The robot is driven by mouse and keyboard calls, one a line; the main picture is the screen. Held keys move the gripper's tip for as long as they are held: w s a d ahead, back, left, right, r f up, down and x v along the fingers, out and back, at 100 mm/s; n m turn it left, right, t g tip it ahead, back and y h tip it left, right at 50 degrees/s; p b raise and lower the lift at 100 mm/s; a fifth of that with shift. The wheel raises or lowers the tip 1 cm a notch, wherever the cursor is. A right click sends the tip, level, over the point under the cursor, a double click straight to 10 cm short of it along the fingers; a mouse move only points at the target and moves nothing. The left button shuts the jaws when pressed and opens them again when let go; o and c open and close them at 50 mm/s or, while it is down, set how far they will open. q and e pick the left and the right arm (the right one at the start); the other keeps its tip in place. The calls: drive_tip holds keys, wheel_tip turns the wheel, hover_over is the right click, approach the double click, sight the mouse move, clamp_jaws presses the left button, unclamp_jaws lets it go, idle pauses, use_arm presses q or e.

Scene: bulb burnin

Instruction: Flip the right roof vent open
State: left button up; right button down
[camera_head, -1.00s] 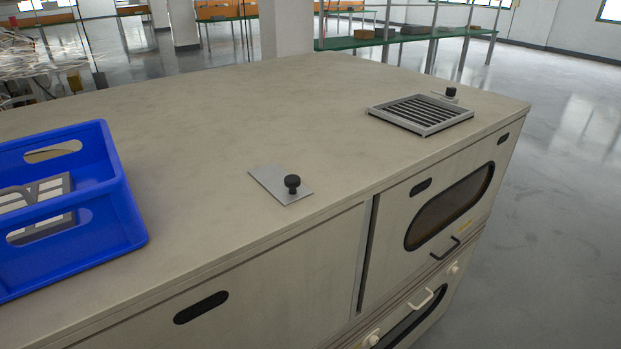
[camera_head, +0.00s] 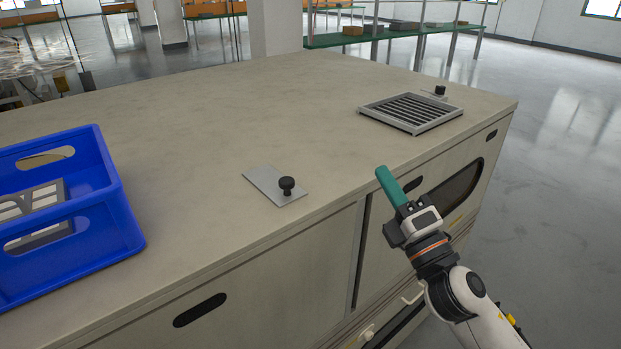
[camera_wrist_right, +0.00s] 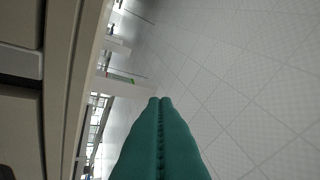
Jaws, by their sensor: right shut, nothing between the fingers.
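On the roof of the beige cabinet (camera_head: 180,120), a slatted metal vent grille (camera_head: 411,112) lies in a raised frame near the right end. A small plate with a black knob (camera_head: 440,91) is at its far edge. Nearer the middle lies a flat metal plate (camera_head: 262,182) with a black knob (camera_head: 287,184). My right gripper (camera_head: 381,172) has teal fingers, shut and empty, at the cabinet's front edge, apart from the vent and to its lower left. The shut fingers also show in the right wrist view (camera_wrist_right: 160,103). My left gripper is not in view.
A blue crate (camera_head: 128,225) stands on the roof at the left with a grey part inside. The cabinet front has dark windows and handles. The roof between crate and vent is otherwise clear. Open floor lies to the right.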

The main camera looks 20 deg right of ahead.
drive_tip(key=s+a+r+n+g+y, duration=0.2)
drive_tip(key=a+r+n+g+y, duration=0.25)
drive_tip(key=n+y, duration=0.65)
drive_tip(key=s+a+r+n+g+y, duration=0.35)
drive_tip(key=n+g+y, duration=0.2)
drive_tip(key=n, duration=1.15)
drive_tip(key=d+f+n+g+h, duration=0.1)
drive_tip(key=d+n+g+h, duration=0.1)
drive_tip(key=n+h, duration=0.3)
drive_tip(key=w+d+f+n+g+h, duration=0.1)
drive_tip(key=d+n+g+h, duration=0.1)
drive_tip(key=n+h, duration=0.3)
drive_tip(key=shift+d+f+n, duration=0.35)
drive_tip(key=shift+d+n, duration=0.55)
drive_tip(key=shift+w+a, duration=0.1)
drive_tip(key=shift+w, duration=0.05)
